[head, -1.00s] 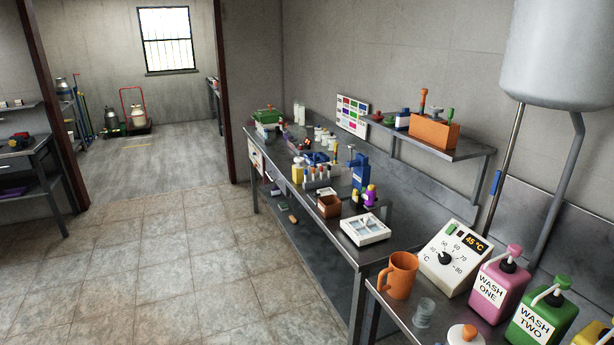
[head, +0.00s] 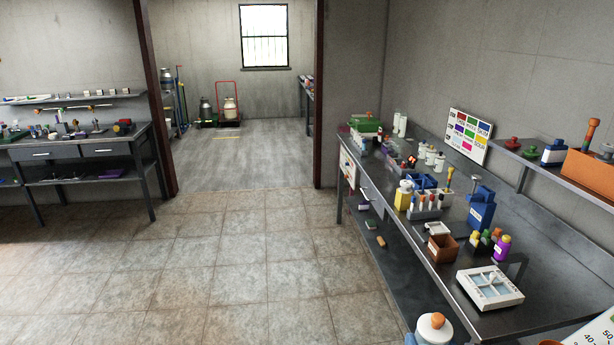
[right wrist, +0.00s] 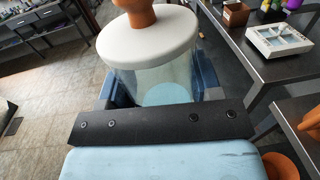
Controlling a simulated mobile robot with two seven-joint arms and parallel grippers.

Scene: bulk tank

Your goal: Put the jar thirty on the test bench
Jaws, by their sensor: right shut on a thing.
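A clear jar with a white lid and orange knob (head: 436,324) shows at the bottom edge of the head view. In the right wrist view the jar (right wrist: 155,60) is upright, with something pale blue inside; no number is readable. My right gripper (right wrist: 155,92) is shut on the jar, its dark blue fingers on either side. A steel bench (head: 447,273) stands at the right, beyond the jar, carrying test tubes, bottles and a white divided tray; another bench (head: 65,152) stands at the far left. No label says which is the test bench. My left gripper is out of view.
The tiled floor (head: 240,265) is clear. A doorway with dark posts stands at the back.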

